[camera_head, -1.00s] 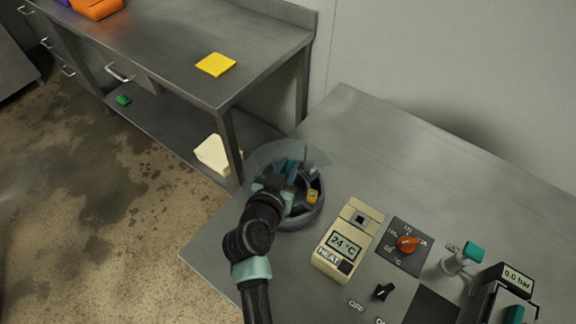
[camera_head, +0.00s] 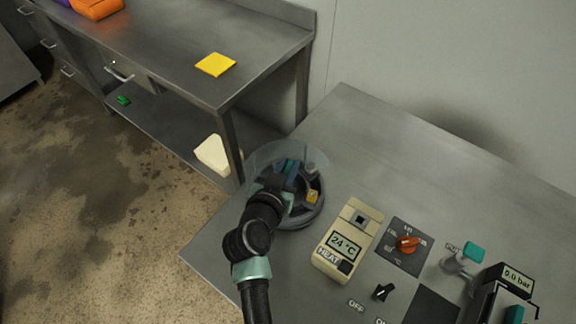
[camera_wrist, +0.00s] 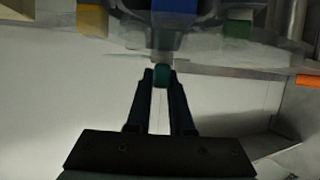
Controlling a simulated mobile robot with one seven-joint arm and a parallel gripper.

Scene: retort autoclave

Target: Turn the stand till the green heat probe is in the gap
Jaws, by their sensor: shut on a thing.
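The round dark stand (camera_head: 308,217) sits at the near left corner of the right steel table, under a clear curved guard (camera_head: 262,154). A yellow-topped piece (camera_head: 312,196) stands in its right side. In the wrist view, a blue piece (camera_wrist: 178,12), a yellow piece (camera_wrist: 92,18) and a green piece (camera_wrist: 237,24) show above the stand's clear edge. I cannot tell whether this green piece is the heat probe or where the guard's gap is. My gripper (camera_wrist: 162,80) is shut on a small teal knob (camera_wrist: 162,73) at the stand; my wrist hides part of the stand in the head view.
A beige heat unit (camera_head: 345,245) reading 24 °C stands right of the stand. A panel with an orange dial (camera_head: 407,244) and a black switch (camera_head: 384,292) lie farther right. The table behind the stand is clear. A yellow pad (camera_head: 215,64) lies on the left bench.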

